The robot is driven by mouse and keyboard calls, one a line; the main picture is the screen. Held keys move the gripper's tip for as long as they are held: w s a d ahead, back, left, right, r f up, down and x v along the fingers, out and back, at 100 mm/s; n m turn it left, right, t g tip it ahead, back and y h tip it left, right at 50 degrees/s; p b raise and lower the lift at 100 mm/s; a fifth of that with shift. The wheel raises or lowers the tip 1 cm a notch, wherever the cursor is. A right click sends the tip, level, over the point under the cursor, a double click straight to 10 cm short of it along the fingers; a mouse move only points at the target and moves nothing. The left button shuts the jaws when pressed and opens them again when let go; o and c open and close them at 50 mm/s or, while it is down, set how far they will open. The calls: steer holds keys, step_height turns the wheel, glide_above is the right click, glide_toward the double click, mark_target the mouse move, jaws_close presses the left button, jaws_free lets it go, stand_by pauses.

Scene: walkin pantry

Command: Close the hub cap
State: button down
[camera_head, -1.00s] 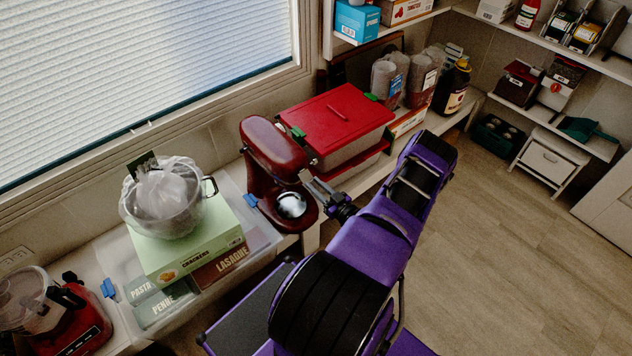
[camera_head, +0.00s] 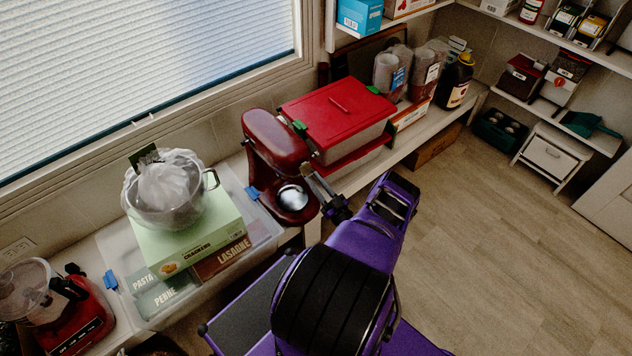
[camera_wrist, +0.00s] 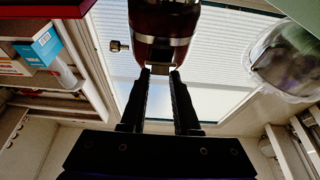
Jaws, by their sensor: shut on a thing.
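A dark red stand mixer (camera_head: 272,142) stands on the counter below the window, with a shiny bowl or base part under its head. In the wrist view the mixer head (camera_wrist: 163,22) appears inverted, with a silver band and a side knob. My gripper (camera_head: 308,172) is at the front end of the head. In the wrist view my gripper (camera_wrist: 161,72) has its two black fingers at either side of the small hub cap (camera_wrist: 163,66) at the head's end, shut on it. The cap is mostly hidden between the fingertips, and its angle is hard to tell.
A red-lidded bin (camera_head: 338,110) stands right behind the mixer. A green crackers box (camera_head: 190,240) bearing a metal bowl (camera_head: 165,205) is to the left, on a clear tub. A red food processor (camera_head: 72,318) is at far left. Floor (camera_head: 480,260) is free at right.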

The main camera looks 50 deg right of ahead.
steer(key=shift+w+r, duration=0.1)
steer(key=shift+w, duration=0.05)
steer(key=c, duration=0.6)
jaws_free()
steer(key=shift+c, duration=0.2)
steer(key=s+a+f, duration=0.2)
steer(key=s, duration=1.4)
steer(key=shift+s+p, duration=0.3)
steer(key=shift+s, duration=0.05)
steer(key=shift+d+r, duration=0.1)
